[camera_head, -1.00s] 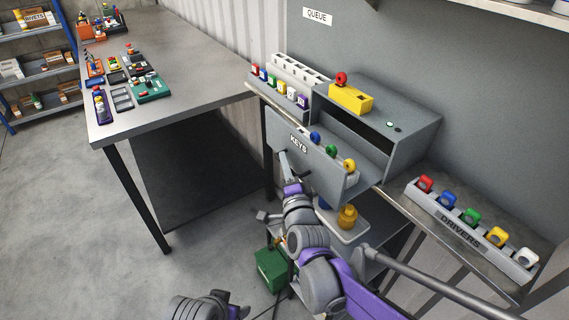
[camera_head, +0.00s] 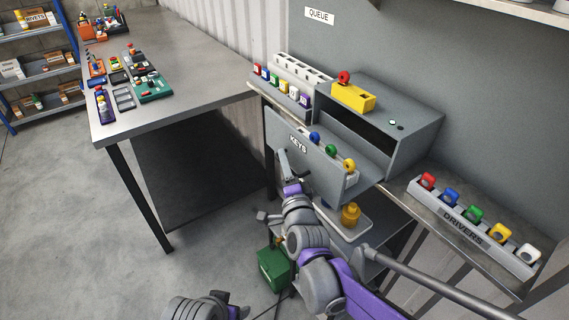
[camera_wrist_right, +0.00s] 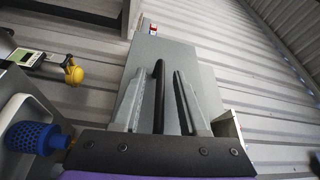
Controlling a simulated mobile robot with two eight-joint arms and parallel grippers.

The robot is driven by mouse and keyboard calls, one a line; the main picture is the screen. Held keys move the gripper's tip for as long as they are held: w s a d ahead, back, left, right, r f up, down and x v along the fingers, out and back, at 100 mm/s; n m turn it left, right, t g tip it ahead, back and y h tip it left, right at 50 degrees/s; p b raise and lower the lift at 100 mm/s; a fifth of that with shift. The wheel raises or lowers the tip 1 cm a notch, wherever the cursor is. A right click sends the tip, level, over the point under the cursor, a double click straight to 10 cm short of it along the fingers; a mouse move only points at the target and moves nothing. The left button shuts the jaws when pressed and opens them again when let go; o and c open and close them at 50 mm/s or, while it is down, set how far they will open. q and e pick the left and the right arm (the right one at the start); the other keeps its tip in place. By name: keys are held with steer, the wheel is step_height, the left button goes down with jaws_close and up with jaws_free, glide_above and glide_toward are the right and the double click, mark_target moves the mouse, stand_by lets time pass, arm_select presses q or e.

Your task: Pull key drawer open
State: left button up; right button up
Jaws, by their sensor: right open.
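The key drawer (camera_head: 327,171) stands pulled out of its grey cabinet (camera_head: 416,122), its front marked KEYS. Blue, green and yellow round-headed keys (camera_head: 331,149) show along it. My right gripper (camera_head: 284,166) is at the left part of the drawer front. In the right wrist view, the open fingers (camera_wrist_right: 158,90) stand on either side of the black handle (camera_wrist_right: 159,98), with gaps beside it. The grey drawer front (camera_wrist_right: 180,55) lies just beyond. Part of my left arm shows at the bottom edge of the head view; its fingers do not show.
A yellow block with a red knob (camera_head: 353,97) sits on the cabinet. A rack of coloured pieces (camera_head: 281,88) is to its left, and the DRIVERS rack (camera_head: 470,230) to its right. A shelf with a yellow bottle (camera_head: 351,214) is below the drawer. The workbench (camera_head: 190,75) stands left.

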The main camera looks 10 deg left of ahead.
steer(key=shift+s, duration=0.1)
steer(key=v, duration=1)
steer(key=shift+s, duration=0.25)
steer(key=shift+d, duration=0.2)
steer(key=s+d+f+n+g+h+p, duration=0.2)
steer(key=s+d+f+n+g, duration=0.1)
steer(key=s+d, duration=0.3)
steer(key=s+d+f+n+g+h+p, duration=0.2)
steer(key=s+d+f+n+g+h, duration=0.1)
steer(key=s+d, duration=0.4)
steer(key=s+d+f+n+g+h+p, duration=0.2)
steer(key=s+d+n+g, duration=0.3)
steer(key=d, duration=0.6)
steer(key=shift+s+d+f+g, duration=0.25)
steer(key=shift+s+f+g, duration=0.25)
steer(key=shift+s, duration=0.25)
stand_by(3.3)
